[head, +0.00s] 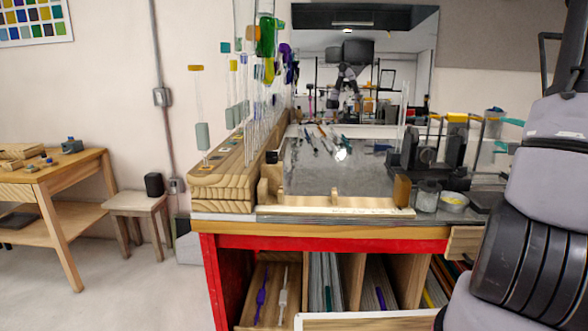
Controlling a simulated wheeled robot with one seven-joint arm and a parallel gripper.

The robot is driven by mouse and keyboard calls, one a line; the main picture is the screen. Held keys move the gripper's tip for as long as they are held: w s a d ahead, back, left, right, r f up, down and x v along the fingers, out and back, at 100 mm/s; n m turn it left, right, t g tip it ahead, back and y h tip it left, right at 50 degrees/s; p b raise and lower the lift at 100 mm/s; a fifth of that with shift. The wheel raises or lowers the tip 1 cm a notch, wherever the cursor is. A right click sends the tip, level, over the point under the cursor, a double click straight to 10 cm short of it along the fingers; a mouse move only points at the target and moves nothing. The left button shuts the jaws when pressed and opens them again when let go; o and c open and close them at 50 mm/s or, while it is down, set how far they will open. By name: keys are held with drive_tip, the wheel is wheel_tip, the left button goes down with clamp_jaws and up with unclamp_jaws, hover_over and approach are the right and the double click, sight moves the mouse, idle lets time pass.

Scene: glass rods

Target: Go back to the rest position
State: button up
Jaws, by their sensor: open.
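My arm fills the right edge of the head view, with its grey and black links close to the camera. My gripper is outside the picture. Glass rods (200,110) with coloured ends stand upright in a stepped wooden rack (222,190) on the left part of the workbench (320,228). Several rods are clear, with yellow, green and purple parts toward the back. More slim coloured rods lie on the dark bench surface near the back middle.
A mirror (400,50) hangs behind the bench. Dark equipment (425,150), a jar (427,195) and a small bowl (453,201) stand on the bench's right side. Open compartments with rods lie below. A stool (137,207) and wooden table (40,185) stand left, with bare floor before them.

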drive_tip(key=s+a+r+n+g+y, duration=0.1)
drive_tip(key=a+r+n+g+y, duration=0.2)
drive_tip(key=a, duration=0.5)
drive_tip(key=s+a+r+n+g+y, duration=0.15)
drive_tip(key=a+y, duration=0.25)
drive_tip(key=a, duration=0.5)
drive_tip(key=a+r+n+g+y, duration=0.1)
drive_tip(key=a+n+g+y, duration=0.25)
drive_tip(key=a, duration=0.45)
drive_tip(key=s+a+n+g+h, duration=0.2)
drive_tip(key=s+a+n+g, duration=0.25)
drive_tip(key=s+a, duration=0.5)
drive_tip(key=s+d+r+n+t+h, duration=0.1)
drive_tip(key=s+d+r+h, duration=0.1)
drive_tip(key=s+h, duration=0.4)
drive_tip(key=shift+s+d+r+n+t, duration=0.25)
drive_tip(key=shift+s+r+n+t, duration=0.1)
drive_tip(key=shift+r, duration=0.15)
